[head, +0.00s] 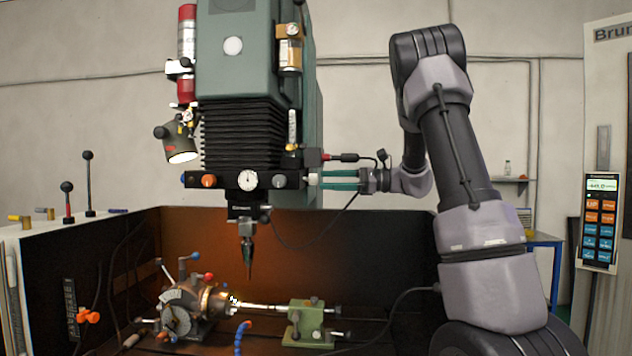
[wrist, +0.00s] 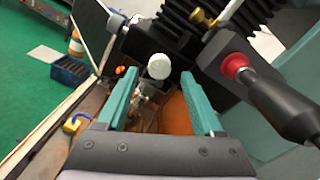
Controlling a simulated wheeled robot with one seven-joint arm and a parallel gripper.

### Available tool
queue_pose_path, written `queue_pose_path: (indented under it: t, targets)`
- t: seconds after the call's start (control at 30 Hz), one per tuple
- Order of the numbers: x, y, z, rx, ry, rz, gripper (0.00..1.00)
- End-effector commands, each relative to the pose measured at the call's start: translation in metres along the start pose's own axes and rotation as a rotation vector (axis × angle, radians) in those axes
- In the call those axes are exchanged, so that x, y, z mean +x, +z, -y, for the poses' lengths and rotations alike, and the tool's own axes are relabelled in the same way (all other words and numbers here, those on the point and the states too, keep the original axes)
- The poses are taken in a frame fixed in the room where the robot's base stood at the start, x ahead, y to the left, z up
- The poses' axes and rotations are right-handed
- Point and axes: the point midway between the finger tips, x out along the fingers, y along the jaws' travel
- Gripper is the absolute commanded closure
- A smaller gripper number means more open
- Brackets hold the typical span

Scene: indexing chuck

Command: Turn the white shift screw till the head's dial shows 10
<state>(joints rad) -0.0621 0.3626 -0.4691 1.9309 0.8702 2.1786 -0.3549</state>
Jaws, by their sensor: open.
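The white shift screw (wrist: 159,66) shows in the wrist view as a round white end on the black head bar, between and beyond my fingertips. I cannot tell whether the fingers touch the screw.
An orange knob (head: 208,181) sits left of the dial. Below the bar hang the spindle tool (head: 248,250) and, lower, the indexing chuck (head: 190,308) and green tailstock (head: 308,322).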

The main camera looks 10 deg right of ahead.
Motion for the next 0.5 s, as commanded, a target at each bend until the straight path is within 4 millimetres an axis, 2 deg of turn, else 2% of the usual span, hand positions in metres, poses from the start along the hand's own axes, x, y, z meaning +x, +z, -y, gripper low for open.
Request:
queue_pose_path:
  t: [0.03, 0.2, 0.5]
  targets:
    - [0.011, 0.0, -0.001, 0.0, 0.005, 0.001, 0.31]
    - [0.032, 0.0, -0.001, 0.001, 0.003, 0.0, 0.31]
    - [0.041, 0.0, 0.0, 0.001, 0.001, -0.002, 0.31]
